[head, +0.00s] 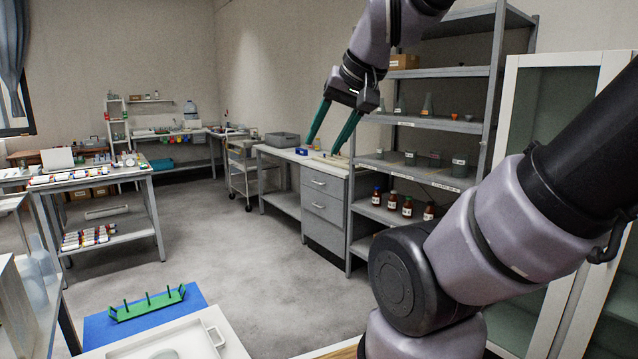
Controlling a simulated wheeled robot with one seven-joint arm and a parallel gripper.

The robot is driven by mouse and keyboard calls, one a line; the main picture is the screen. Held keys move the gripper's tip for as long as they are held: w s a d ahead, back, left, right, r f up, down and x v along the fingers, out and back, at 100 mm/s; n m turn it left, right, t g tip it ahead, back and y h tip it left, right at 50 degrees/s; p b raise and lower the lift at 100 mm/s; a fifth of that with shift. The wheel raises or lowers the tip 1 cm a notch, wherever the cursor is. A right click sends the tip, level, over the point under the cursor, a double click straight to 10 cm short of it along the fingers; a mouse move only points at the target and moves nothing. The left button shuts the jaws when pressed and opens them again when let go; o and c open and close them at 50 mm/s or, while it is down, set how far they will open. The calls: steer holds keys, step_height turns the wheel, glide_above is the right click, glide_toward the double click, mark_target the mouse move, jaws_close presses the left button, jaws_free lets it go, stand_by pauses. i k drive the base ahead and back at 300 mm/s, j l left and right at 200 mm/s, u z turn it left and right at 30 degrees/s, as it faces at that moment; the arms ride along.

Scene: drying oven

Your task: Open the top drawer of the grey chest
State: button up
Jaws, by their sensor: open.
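The grey chest (339,238) stands under a white worktop against the far wall, with drawers stacked one above another. Its top drawer (331,186) looks shut, flush with the front, and has a bar handle (318,183). My gripper (322,149) is open and empty, with two long teal fingers pointing down. In the picture its fingertips overlap the worktop above the chest. It appears to be in the air, nearer to me than the chest and apart from the drawer. The drawer front and handle are not covered.
A grey shelf rack (440,124) with bottles and flasks stands right of the chest. A trolley (244,170) stands to its left. The floor (240,260) before the chest is clear. A green rack (148,303) on a blue mat (100,328) lies front left.

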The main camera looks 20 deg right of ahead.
mark_target(331, 185)
steer(key=i+l+z, duration=0.25)
steer(key=i, duration=0.15)
steer(key=i+z, duration=0.25)
steer(key=i, duration=0.15)
steer(key=i+l+z, duration=0.1)
steer(key=i+z, duration=0.15)
steer(key=i, duration=1.95)
steer(key=i+u, duration=0.2)
steer(key=i, duration=0.25)
steer(key=i+l+u, duration=0.25)
steer(key=i, duration=0.2)
steer(key=i+l+u, duration=0.2)
steer(key=i, duration=0.2)
steer(key=i+l+u, duration=0.2)
steer(key=i, duration=0.25)
